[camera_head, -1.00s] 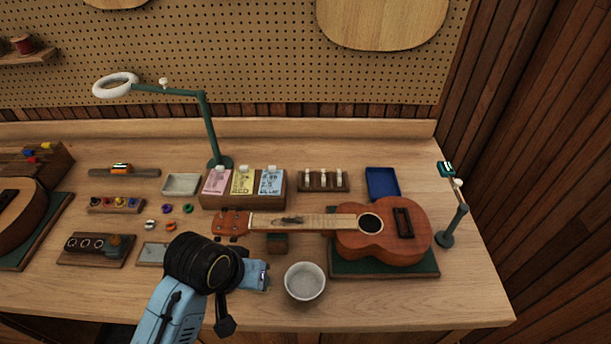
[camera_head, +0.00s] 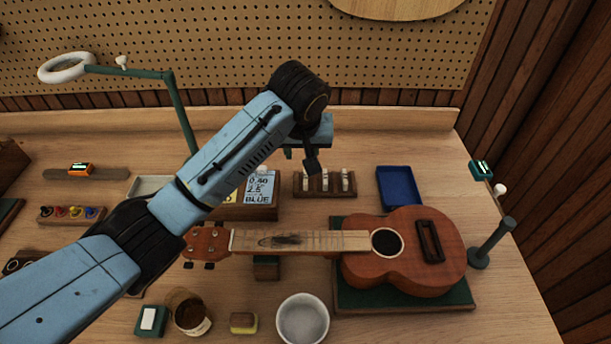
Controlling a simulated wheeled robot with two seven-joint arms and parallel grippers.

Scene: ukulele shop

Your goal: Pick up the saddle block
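A small wooden block (camera_head: 325,191) with pale upright pieces in it stands at the back of the bench, left of the blue tray; it looks like the saddle block. My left arm reaches across the view from the lower left. My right gripper is not in view.
The ukulele (camera_head: 405,250) lies on a green-topped board in front of the block. A blue tray (camera_head: 399,187) is to the block's right. A white bowl (camera_head: 302,318) stands near the front. A green lamp post (camera_head: 182,115) rises left of the gripper.

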